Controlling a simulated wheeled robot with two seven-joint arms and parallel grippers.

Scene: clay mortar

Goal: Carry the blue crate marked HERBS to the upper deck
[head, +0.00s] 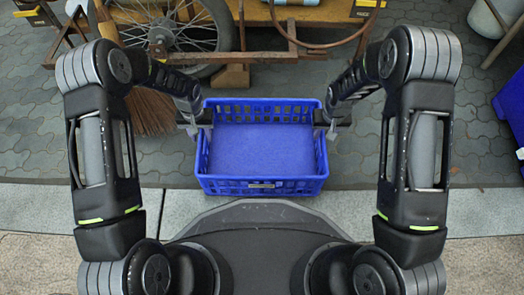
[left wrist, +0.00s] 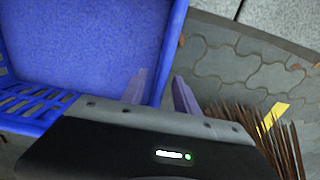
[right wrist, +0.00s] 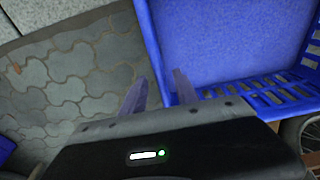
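A blue open crate (head: 262,140) is level in front of me and looks empty. A small tag (head: 262,186) is on its near wall; its lettering is too small to read. My left gripper (head: 198,118) is at the crate's left wall, one finger inside and one outside. The left wrist view shows these fingers (left wrist: 160,85) on either side of the wall. Which deck is the upper one cannot be told.
A wooden cart (head: 325,12) with a spoked wheel (head: 190,35) stands behind the crate, a blue thing on it at the top edge. A straw broom (head: 150,112) is at left. Another blue crate (head: 512,108) is at the right edge. Grey paving lies on both sides.

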